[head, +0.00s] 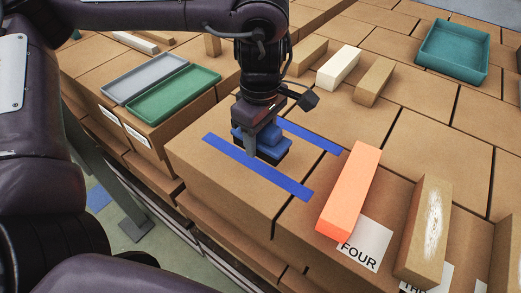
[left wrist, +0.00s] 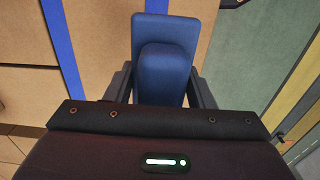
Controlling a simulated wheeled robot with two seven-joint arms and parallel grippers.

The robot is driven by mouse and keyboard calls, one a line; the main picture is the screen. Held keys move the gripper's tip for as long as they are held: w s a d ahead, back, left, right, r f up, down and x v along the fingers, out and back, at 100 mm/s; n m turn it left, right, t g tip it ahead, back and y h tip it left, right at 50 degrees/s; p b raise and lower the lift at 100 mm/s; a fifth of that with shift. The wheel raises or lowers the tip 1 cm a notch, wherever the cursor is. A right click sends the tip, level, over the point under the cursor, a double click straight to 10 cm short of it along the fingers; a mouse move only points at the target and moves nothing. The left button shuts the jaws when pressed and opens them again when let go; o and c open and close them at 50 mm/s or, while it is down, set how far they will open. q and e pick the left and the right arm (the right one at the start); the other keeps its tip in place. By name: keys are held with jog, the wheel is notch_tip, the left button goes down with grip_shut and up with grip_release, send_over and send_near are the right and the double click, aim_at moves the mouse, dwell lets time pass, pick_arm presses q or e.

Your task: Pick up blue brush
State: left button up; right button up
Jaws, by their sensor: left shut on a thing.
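The blue brush (head: 270,139) is between the fingers of my left gripper (head: 262,146), over the box top between two blue tape strips. In the left wrist view the blue brush (left wrist: 164,50) stands between the two dark fingers of my left gripper (left wrist: 162,88), which is shut on it. The underside of the brush is hidden, so I cannot tell whether it touches the box. My right gripper is not in view.
An orange brick (head: 350,190) and a tan brick (head: 424,230) lie to the right near labels. A grey tray (head: 143,78) and a green tray (head: 174,94) are at the left. A teal bin (head: 453,51) is at the back right. Blue tape (head: 255,166) marks the box.

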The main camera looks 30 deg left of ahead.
pick_arm(q)
notch_tip(320, 180, up, 11)
jog(key=shift+r+p, duration=0.15)
jog(key=shift+p, duration=0.4)
